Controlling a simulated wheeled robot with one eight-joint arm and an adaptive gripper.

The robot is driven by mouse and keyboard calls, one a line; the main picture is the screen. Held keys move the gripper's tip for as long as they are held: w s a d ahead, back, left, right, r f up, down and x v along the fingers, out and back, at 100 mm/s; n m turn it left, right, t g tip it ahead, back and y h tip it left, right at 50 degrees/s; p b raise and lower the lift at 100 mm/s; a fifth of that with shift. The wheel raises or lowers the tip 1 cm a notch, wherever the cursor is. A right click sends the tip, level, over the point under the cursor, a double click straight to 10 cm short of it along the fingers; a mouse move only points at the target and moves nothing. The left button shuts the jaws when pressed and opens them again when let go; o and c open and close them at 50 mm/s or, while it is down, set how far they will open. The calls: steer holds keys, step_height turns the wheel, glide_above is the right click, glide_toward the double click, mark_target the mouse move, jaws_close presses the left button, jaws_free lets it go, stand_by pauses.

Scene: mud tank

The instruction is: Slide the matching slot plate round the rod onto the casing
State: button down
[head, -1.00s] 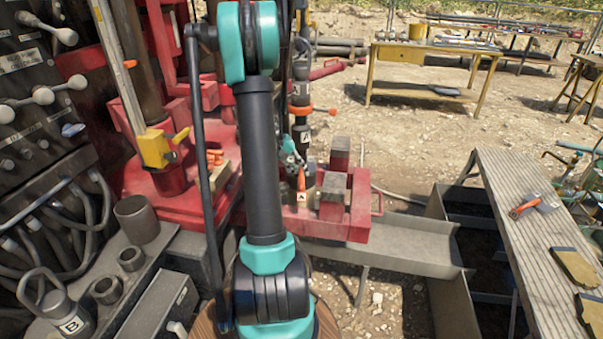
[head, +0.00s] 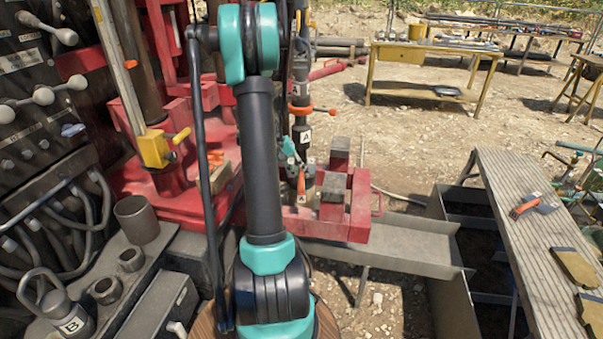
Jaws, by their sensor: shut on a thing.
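My gripper (head: 292,158), a small teal and dark shape beyond my arm, is beside the upright dark rod (head: 303,118) marked A. It is shut on the slot plate, whose orange handle (head: 301,181) points up, with a small white label low down. My arm and the red blocks hide most of the plate, so I cannot tell whether its slot is round the rod. The casing top is low at the rod's foot and mostly hidden.
Red blocks (head: 360,205) stand right of the rod. A red rig with levers and hoses fills the left. A grey bench (head: 505,200) at right bears an orange-handled tool (head: 535,205). A yellow table (head: 380,85) stands behind on open gravel.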

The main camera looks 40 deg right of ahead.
stand_by(0.3)
steer(key=c, duration=1.4)
jaws_free()
steer(key=shift+o, duration=0.2)
steer(key=shift+f, duration=0.1)
steer(key=v, duration=1.2)
steer(key=s+a+f+n+t+y, duration=0.1)
steer(key=s+a, duration=0.4)
steer(key=a, duration=0.6)
steer(key=s+a+f+n+t+y, duration=0.2)
steer(key=s+a+f+n+t, duration=0.2)
steer(key=a, duration=0.7)
steer(key=s+a+f+n+t+y, duration=0.2)
steer(key=s+a, duration=0.4)
steer(key=a, duration=0.5)
steer(key=shift+s+n+t, duration=0.3)
steer(key=shift+t, duration=0.3)
